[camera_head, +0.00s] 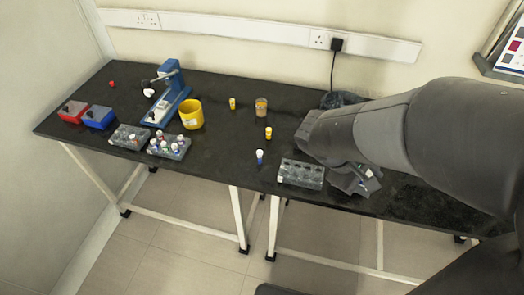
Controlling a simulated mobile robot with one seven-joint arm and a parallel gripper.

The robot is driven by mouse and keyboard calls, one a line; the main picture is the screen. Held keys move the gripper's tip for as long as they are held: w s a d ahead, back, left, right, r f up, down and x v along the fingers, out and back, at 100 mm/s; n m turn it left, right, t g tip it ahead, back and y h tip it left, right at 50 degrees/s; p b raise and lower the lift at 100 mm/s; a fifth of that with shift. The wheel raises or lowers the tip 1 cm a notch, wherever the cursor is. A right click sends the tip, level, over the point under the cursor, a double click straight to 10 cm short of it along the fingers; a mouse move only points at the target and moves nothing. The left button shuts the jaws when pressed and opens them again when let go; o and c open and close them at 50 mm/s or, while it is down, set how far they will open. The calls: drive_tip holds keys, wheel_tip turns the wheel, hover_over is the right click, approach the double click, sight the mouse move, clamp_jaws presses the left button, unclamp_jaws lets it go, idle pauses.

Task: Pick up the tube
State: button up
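Several small tube-like items stand on the black table (215,143). One is blue with a white cap (260,157), near the front edge. A yellow one with a white top (268,133) stands behind it, and another yellow one (232,103) is farther back. I cannot tell which is the tube meant. More capped tubes (168,143) stand in a grey rack (182,153) at the left. My gripper (362,184) is at the front right of the table, right of the tubes and largely hidden by my arm. Its fingers are too unclear to tell open from shut.
A grey rack with dark holes (300,173) lies just left of my gripper. A yellow cup (191,114), a blue press (168,92), a brownish jar (261,107), and red (72,111) and blue (97,117) boxes also stand there. The table's middle is mostly clear.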

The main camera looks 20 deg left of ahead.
drive_tip(key=w+a+f+n+t+h, duration=0.3)
drive_tip(key=w+a+f+n+t, duration=0.15)
drive_tip(key=a+n, duration=0.25)
drive_tip(key=n+t+y, duration=1)
drive_tip(key=n+t, duration=0.2)
drive_tip(key=n, duration=0.5)
approach(259, 156)
drive_tip(key=shift+w+d+r+g, duration=0.25)
drive_tip(key=shift+d, duration=0.05)
drive_tip(key=shift+w+a, duration=0.1)
drive_tip(key=shift+w, duration=0.25)
drive_tip(key=w, duration=1)
drive_tip(key=shift+c, duration=0.3)
clamp_jaws()
